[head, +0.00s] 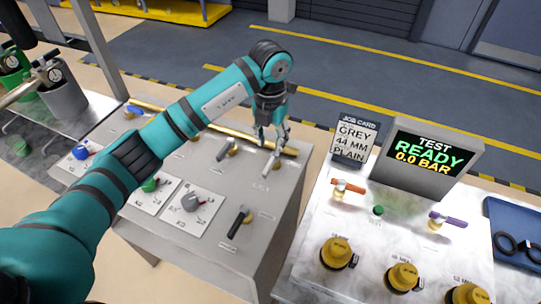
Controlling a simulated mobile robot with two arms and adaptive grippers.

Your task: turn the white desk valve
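The white desk valve (269,166) is a small pale lever at the right end of the row of valves along the brass pipe, on the grey desk (270,240). My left gripper (271,142) points down just above and behind this valve. Its two fingers look apart, with nothing seen held between them. I cannot tell whether a fingertip touches the valve. The gripper hides part of the pipe and may hide the valve's base. My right gripper is out of view.
Valves with a dark handle (233,144) and a blue handle (134,110) share the brass pipe (150,106). A grey knob (191,202) and a black lever (239,220) stand nearer. To the right, a bench holds a "READY 0.0 BAR" display (428,155) and yellow caps (336,253).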

